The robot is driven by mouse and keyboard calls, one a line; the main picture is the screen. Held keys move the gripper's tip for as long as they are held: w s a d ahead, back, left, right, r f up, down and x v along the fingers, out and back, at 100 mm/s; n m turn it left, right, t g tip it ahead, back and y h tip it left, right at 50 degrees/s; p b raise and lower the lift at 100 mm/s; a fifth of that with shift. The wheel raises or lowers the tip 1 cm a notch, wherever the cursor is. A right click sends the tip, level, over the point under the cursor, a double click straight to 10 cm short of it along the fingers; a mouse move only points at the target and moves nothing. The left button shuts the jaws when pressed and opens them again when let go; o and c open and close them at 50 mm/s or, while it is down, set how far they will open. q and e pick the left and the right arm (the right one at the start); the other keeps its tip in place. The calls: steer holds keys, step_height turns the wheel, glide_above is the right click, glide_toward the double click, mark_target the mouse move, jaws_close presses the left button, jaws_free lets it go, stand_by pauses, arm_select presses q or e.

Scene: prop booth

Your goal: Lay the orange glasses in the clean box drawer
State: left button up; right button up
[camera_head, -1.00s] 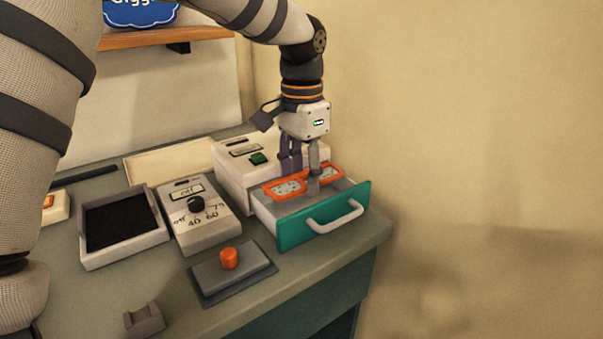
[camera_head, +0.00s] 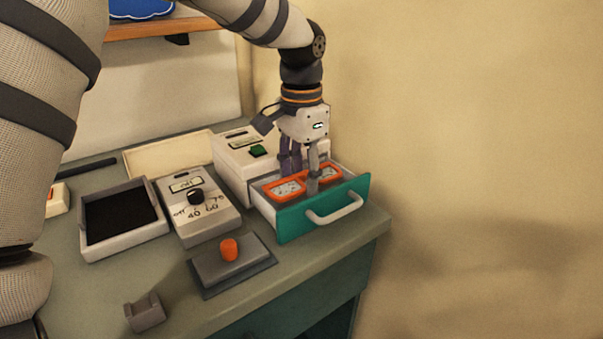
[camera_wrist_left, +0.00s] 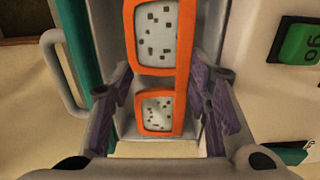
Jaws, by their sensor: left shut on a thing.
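The orange glasses (camera_head: 285,189), with dark specks on their lenses, are in the open drawer (camera_head: 327,208) of the white clean box (camera_head: 233,171). The drawer has a teal front and a pale handle. My left gripper (camera_head: 305,186) points down into the drawer and is shut on the glasses near their middle. In the left wrist view the glasses (camera_wrist_left: 157,80) lie between the two fingers (camera_wrist_left: 160,105), within the drawer walls. Whether they touch the drawer floor is hard to tell. My right gripper is not in view.
A box with a dial (camera_head: 196,203), a black-lined tray (camera_head: 122,222) and a grey block with an orange knob (camera_head: 229,250) stand left of the drawer. A small grey holder (camera_head: 145,312) is at the front. A green button (camera_head: 258,151) is on the clean box.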

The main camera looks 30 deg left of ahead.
arm_select(q)
steer(key=shift+f, duration=1)
stand_by(1.6)
steer(key=o, duration=1.2)
steer(key=shift+c, duration=0.2)
steer(key=shift+r, duration=0.1)
steer(key=shift+c, duration=0.6)
step_height(320, 180, up, 2)
steer(key=shift+w+r, duration=0.1)
steer(key=o, duration=0.3)
steer(key=shift+a+r, duration=0.1)
steer(key=shift+r, duration=2.75)
